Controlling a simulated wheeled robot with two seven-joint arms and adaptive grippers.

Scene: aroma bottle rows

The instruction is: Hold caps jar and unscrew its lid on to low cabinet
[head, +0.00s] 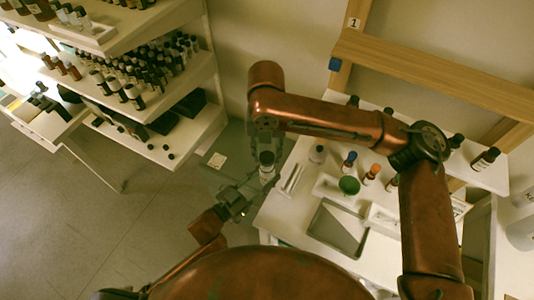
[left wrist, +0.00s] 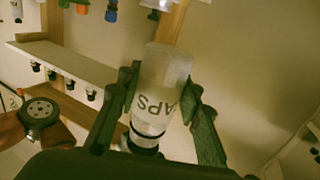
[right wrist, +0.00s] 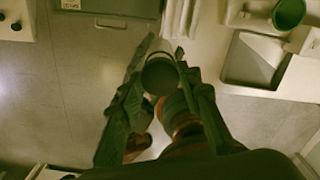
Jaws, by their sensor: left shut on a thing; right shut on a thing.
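The caps jar (head: 267,173) is a whitish, translucent jar held upright in the air left of the low cabinet (head: 288,216). Its lettering, partly showing as "APS", faces the left wrist view (left wrist: 152,92). My left gripper (head: 248,192) is shut around the jar's body, a finger on each side. The dark round lid (right wrist: 160,77) shows from above in the right wrist view, at the jar's top. My right gripper (right wrist: 162,66) is shut on the lid from above, with its fingers on both sides. I cannot tell whether the lid is loose.
The white cabinet top holds a grey tray (head: 338,229), a green cup (head: 349,185) and several small bottles. A wooden frame (head: 430,68) stands behind. Shelves of dark bottles (head: 150,75) stand at the upper left. Open floor (head: 120,225) lies left of the jar.

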